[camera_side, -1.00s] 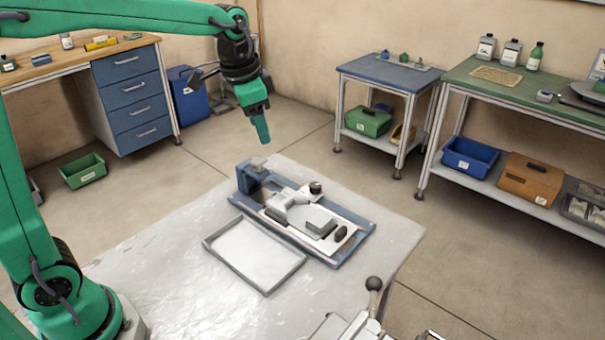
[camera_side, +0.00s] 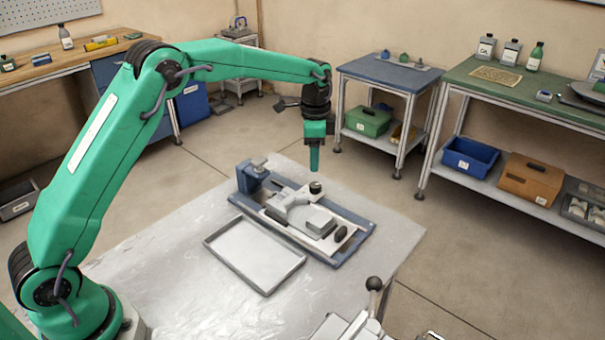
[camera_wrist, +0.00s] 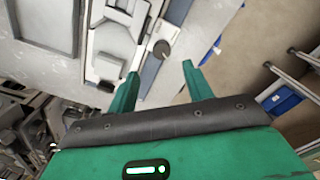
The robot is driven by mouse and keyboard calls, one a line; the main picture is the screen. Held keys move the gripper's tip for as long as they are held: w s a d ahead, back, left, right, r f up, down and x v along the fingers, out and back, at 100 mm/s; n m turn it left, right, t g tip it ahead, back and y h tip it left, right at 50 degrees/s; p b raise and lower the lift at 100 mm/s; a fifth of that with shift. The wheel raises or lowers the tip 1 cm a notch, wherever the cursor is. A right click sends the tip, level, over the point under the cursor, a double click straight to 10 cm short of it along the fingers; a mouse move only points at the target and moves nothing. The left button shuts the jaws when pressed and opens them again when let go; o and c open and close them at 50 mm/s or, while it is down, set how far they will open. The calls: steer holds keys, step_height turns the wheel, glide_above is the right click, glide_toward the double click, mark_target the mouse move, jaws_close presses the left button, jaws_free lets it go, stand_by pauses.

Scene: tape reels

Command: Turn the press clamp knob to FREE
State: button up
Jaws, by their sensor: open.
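The press (camera_side: 302,212) is a blue-framed fixture with a pale grey mechanism on the grey table. Its dark round knob (camera_side: 316,187) stands at the far right side of the mechanism; no FREE mark is legible. My gripper (camera_side: 315,161) points down just above the knob, apart from it. In the wrist view the knob (camera_wrist: 161,49) has a small pointer and lies ahead of my gripper (camera_wrist: 160,82), whose two green fingers are spread with nothing between them.
A shallow grey tray (camera_side: 297,262) lies in front of the press. A blue post (camera_side: 247,178) rises at the press's left end. A lever with a dark ball (camera_side: 374,284) stands at the table's near edge. The table's left part is clear.

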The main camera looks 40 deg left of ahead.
mark_target(315, 185)
steer(key=shift+w+f, duration=0.25)
steer(key=shift+f, duration=0.2)
steer(key=shift+f, duration=0.1)
steer(key=shift+f, duration=3.8)
steer(key=c, duration=1)
